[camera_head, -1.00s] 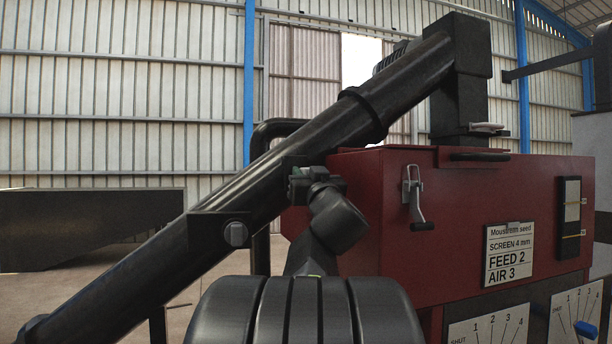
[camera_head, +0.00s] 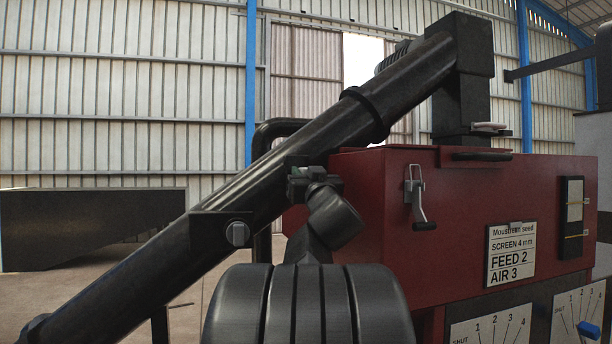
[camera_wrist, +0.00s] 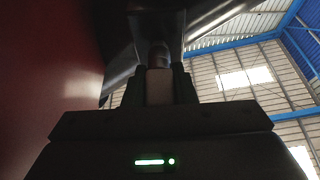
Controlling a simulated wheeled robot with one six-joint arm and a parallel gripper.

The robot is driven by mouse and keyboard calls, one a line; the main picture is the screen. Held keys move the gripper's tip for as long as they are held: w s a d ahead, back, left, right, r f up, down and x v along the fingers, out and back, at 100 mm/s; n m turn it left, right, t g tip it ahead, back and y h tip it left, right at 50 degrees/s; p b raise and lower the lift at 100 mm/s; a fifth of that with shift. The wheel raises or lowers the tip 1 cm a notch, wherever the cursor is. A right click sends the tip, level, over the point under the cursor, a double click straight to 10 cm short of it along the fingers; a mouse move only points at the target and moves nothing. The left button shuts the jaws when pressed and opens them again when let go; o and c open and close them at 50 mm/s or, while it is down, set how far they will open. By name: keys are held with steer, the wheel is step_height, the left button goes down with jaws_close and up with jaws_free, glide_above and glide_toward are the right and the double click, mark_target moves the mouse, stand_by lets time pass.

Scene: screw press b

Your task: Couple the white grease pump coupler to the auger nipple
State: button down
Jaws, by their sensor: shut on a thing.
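The black auger tube (camera_head: 250,190) slopes up from lower left to upper right in the head view. My gripper (camera_head: 308,178) is up against the tube's underside, by the red machine's left corner. In the wrist view my gripper (camera_wrist: 160,88) is shut on the pale coupler (camera_wrist: 159,87), which points up between the fingers. A dark rounded piece (camera_wrist: 158,56), which may be the nipple, is in line with the coupler's upper end. They look close or touching; I cannot tell whether they are joined. The coupler and nipple cannot be made out in the head view.
The red machine box (camera_head: 450,200) stands right beside my gripper, with a latch (camera_head: 416,198) on its front. A bracket with a bolt (camera_head: 237,233) is on the tube to the left. A dark bin (camera_head: 90,228) stands far left. Open floor lies below the tube.

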steer(key=shift+w, duration=0.15)
steer(key=c, duration=1.1)
jaws_free()
steer(key=b+v, duration=0.3)
steer(key=v, duration=1)
steer(key=shift+s+f, duration=0.15)
steer(key=shift+s, duration=0.25)
